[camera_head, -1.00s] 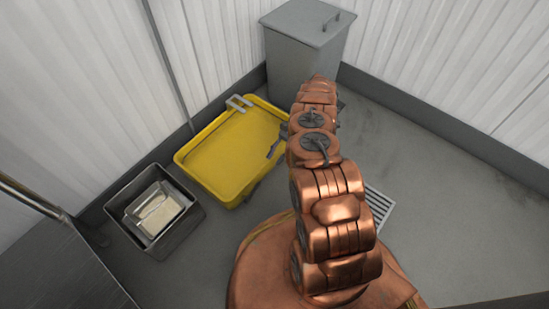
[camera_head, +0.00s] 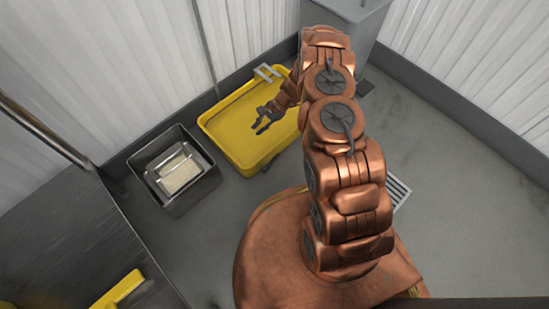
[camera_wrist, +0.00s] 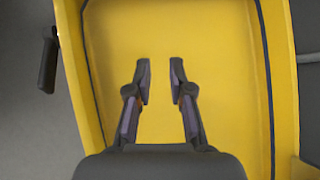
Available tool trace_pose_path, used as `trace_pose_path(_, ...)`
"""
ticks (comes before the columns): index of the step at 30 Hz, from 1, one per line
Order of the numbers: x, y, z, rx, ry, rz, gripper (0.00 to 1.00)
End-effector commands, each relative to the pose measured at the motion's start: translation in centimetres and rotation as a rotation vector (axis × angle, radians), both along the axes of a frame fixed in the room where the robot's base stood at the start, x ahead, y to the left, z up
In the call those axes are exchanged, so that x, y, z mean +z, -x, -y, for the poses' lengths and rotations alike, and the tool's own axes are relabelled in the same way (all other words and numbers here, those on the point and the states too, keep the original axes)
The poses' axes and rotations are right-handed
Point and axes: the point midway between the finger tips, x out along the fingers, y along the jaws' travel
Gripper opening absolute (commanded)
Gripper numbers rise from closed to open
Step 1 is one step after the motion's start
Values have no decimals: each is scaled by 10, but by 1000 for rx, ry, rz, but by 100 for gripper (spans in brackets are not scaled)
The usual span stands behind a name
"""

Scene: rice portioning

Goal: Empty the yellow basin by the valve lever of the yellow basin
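The yellow basin (camera_head: 245,172) stands on the floor by the wall in the head view. Its rim also shows in the wrist view (camera_wrist: 72,60), and I see no distinct contents in the part of it that shows. My gripper (camera_head: 260,129) is over the inside of the basin. In the wrist view my gripper (camera_wrist: 160,68) is open, with a gap between its fingertips and nothing in it. A dark lever handle (camera_wrist: 47,62), probably the valve lever, sticks out outside the basin's left rim in the wrist view, apart from my gripper.
A steel bin (camera_head: 202,190) holding a smaller container with pale contents (camera_head: 180,176) stands left of the basin. A grey bracket (camera_head: 268,73) sits at the basin's far rim. A tall grey cabinet (camera_head: 368,25) stands behind. A steel surface (camera_head: 70,240) fills the lower left.

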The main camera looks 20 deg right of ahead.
Motion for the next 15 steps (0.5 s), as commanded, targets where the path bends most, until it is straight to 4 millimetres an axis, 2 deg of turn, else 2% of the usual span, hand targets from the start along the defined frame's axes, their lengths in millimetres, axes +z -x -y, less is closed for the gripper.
trace_pose_path(3,1,8,-15,-15,85,15,21)
trace_pose_path(7,1,22,-23,-25,195,28,21)
trace_pose_path(15,6,73,-16,-3,448,28,21)
